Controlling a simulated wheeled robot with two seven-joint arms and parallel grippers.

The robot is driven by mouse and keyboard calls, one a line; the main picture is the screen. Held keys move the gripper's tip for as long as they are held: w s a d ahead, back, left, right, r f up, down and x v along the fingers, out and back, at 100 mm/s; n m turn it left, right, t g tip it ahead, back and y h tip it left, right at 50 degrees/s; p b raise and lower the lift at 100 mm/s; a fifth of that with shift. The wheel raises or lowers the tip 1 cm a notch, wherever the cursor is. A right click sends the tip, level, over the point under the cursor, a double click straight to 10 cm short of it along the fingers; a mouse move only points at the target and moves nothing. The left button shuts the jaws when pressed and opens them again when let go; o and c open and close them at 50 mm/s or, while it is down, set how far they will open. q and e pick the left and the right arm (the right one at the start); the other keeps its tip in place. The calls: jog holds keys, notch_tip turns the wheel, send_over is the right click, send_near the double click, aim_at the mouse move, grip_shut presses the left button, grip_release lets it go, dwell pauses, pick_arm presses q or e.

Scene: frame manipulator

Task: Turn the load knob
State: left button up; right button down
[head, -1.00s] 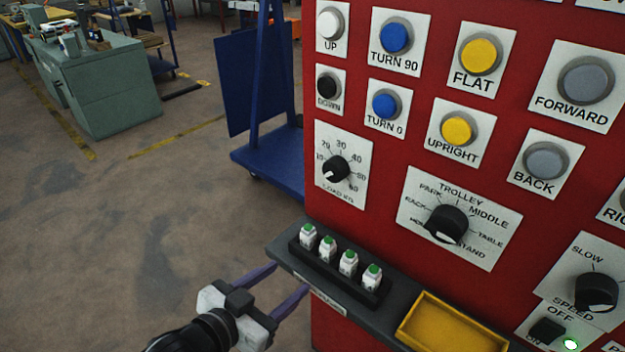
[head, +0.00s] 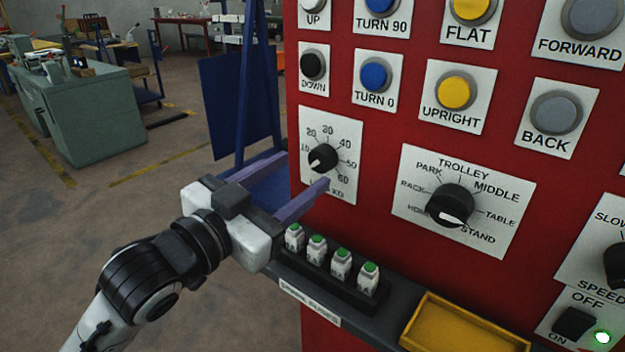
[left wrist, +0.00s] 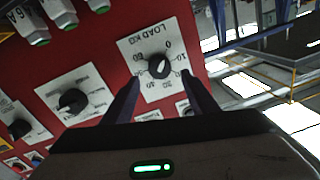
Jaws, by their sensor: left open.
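The load knob (head: 322,158) is a small black dial on a white plate with numbers, at the left edge of the red panel. Its white pointer aims to the lower left, near the low end of the scale. In the left wrist view the load knob (left wrist: 159,66) shows beyond the fingertips, between them. My left gripper (head: 306,168) is open and empty, with purple fingers pointed at the knob from the lower left. The fingers look apart from the knob; the exact distance is hard to tell. My right gripper is not in view.
The trolley selector (head: 450,206) sits right of the load plate. Below, a dark shelf carries several white fuses with green tops (head: 341,264) and a yellow tray (head: 465,325). Buttons (head: 375,77) fill the panel above. Open floor lies to the left.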

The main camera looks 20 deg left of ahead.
aim_at(318, 160)
pick_arm(q)
jog(key=x, duration=0.5)
jog(key=c, duration=1.1)
